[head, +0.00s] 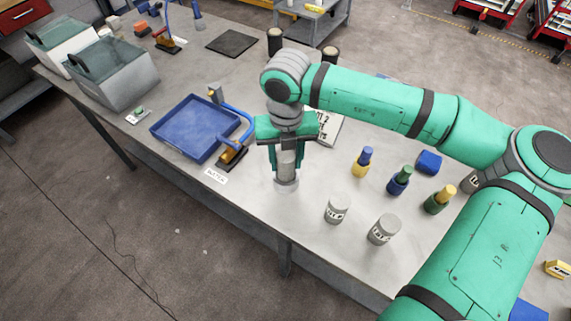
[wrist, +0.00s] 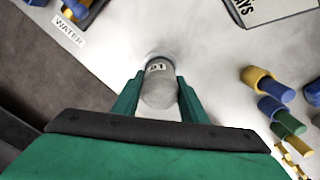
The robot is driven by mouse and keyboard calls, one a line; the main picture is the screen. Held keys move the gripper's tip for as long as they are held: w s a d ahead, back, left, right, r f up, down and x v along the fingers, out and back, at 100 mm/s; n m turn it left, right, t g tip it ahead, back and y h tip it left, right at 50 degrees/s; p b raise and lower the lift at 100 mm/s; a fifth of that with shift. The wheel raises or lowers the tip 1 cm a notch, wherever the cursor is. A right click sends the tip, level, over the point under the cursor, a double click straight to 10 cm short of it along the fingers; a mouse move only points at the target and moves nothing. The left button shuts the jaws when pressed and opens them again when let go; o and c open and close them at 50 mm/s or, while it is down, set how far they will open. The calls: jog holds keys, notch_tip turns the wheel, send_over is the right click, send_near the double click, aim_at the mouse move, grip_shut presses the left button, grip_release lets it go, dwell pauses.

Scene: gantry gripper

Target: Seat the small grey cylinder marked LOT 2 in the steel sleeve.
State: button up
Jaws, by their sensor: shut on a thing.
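My gripper (head: 287,160) points down over the bench and is shut on a small grey cylinder (head: 287,163). The wrist view shows the cylinder (wrist: 159,92) upright between the two green fingers, with part of a dark-lettered label that I cannot read fully. A wider, pale metallic round piece (head: 286,187), apparently the steel sleeve, shows directly under the cylinder. I cannot tell whether the cylinder's lower end is inside it or just above it. Two other grey labelled cylinders, a nearer one (head: 383,229) and a farther one (head: 337,209), stand upright to the right.
A blue tray (head: 157,130) lies to the left, with a blue-handled tool (head: 232,155) beside it. Yellow-blue (head: 362,162), blue-green (head: 399,180) and green-yellow (head: 439,199) pieces stand to the right. A white sign (head: 327,130) is behind my gripper. The bench's front edge is close.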

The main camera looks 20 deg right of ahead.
jog(key=shift+f, duration=1.3)
jog(key=shift+f, duration=0.1)
jog(key=o, duration=1.4)
notch_tip(320, 180, up, 12)
jog(key=shift+r, duration=0.15)
jog(key=shift+w, duration=0.1)
